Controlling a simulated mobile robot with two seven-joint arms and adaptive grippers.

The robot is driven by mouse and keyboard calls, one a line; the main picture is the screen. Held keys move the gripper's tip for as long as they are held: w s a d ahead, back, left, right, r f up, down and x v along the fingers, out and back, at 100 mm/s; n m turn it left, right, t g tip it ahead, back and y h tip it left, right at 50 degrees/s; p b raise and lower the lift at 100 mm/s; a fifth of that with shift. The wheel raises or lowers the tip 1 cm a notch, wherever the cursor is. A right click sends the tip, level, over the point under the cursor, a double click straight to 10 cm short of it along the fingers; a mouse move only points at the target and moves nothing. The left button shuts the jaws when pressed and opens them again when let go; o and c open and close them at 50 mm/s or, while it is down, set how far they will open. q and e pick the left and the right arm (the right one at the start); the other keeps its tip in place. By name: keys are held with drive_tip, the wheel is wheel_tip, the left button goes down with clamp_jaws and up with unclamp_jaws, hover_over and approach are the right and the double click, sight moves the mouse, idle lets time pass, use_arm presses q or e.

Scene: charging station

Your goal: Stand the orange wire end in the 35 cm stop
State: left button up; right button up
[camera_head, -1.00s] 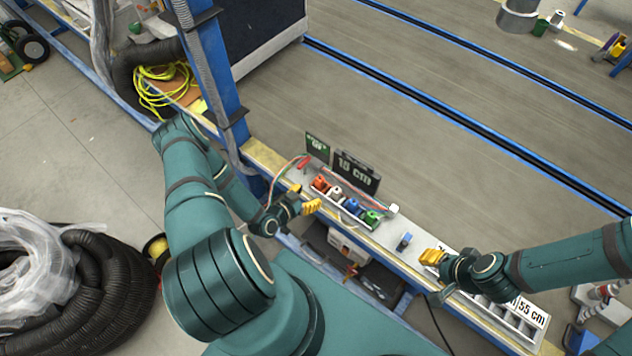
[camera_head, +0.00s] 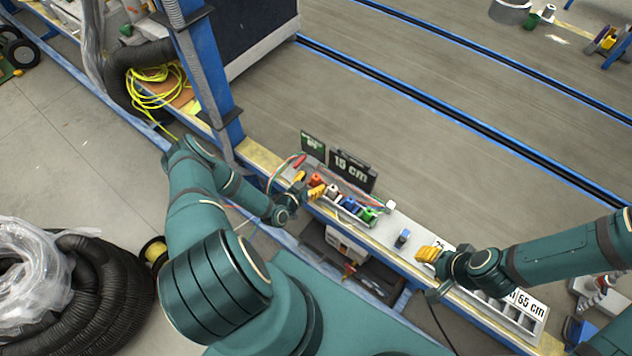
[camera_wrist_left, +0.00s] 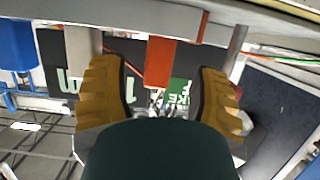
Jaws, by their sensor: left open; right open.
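My left gripper (camera_head: 308,185) is open at the left end of the row of coloured spools, close to the orange spool (camera_head: 316,180). In the left wrist view an orange piece (camera_wrist_left: 160,62) shows between its two yellow fingers (camera_wrist_left: 160,95), apart from both. I cannot make out a loose orange wire end. My right gripper (camera_head: 428,254) is open over the bench beside the small blue piece (camera_head: 403,238). The slotted length tray (camera_head: 505,312) lies under and right of the right arm; its "55 cm" label is readable. No 35 cm label is readable.
A "15 cm" sign (camera_head: 353,172) and a small green sign (camera_head: 313,142) stand behind the spools. Thin red and green wires run there. A blue post (camera_head: 215,90) rises left of the bench. Black hose (camera_head: 105,290) lies on the floor at left.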

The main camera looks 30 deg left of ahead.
sight(319, 176)
use_arm(q)
drive_tip(key=shift+x, duration=2.15)
drive_tip(key=shift+o, duration=0.2)
drive_tip(key=shift+d, duration=0.15)
clamp_jaws()
